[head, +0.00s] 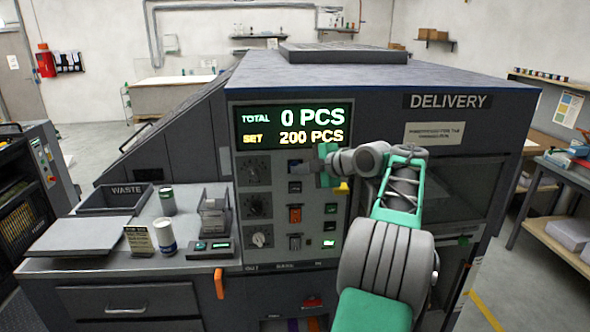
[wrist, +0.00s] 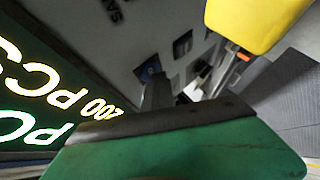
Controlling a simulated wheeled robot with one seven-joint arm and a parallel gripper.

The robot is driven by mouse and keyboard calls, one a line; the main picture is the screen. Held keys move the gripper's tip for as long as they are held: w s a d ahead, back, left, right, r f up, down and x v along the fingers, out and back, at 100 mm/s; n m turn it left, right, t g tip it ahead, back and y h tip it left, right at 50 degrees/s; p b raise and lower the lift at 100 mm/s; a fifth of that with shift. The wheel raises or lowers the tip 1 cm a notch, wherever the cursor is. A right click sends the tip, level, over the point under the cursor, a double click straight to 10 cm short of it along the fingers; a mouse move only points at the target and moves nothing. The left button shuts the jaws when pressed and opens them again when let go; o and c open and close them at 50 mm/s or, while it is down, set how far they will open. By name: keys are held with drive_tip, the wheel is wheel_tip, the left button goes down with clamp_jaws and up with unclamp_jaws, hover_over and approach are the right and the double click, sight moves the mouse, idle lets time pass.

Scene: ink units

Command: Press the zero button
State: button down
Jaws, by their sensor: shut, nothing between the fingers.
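The machine's control panel (head: 272,225) stands under a lit display (head: 292,127), which reads TOTAL 0 PCS and SET 200 PCS. My gripper (head: 333,178) is shut and empty, just below the display's right end, in front of the panel's upper right. Its green and yellow parts also show in the wrist view (wrist: 215,82). I cannot tell which is the zero button; my gripper hides part of the panel. I cannot tell whether it touches the panel.
A counter (head: 110,240) at left holds a WASTE tray (head: 115,199), cans (head: 164,236) and a small device (head: 210,246). The DELIVERY housing (head: 465,135) stands at right. Open floor shows beyond the left side.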

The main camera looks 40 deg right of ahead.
drive_tip(key=shift+s+a+b, duration=0.45)
drive_tip(key=shift+s+b, duration=0.15)
drive_tip(key=shift+b, duration=0.1)
drive_tip(key=shift+s+a+b, duration=0.7)
drive_tip(key=shift+s+b, duration=0.35)
drive_tip(key=shift+b, duration=0.05)
drive_tip(key=shift+s+a+b, duration=0.7)
drive_tip(key=shift+s+b, duration=0.3)
drive_tip(key=shift+b, duration=0.1)
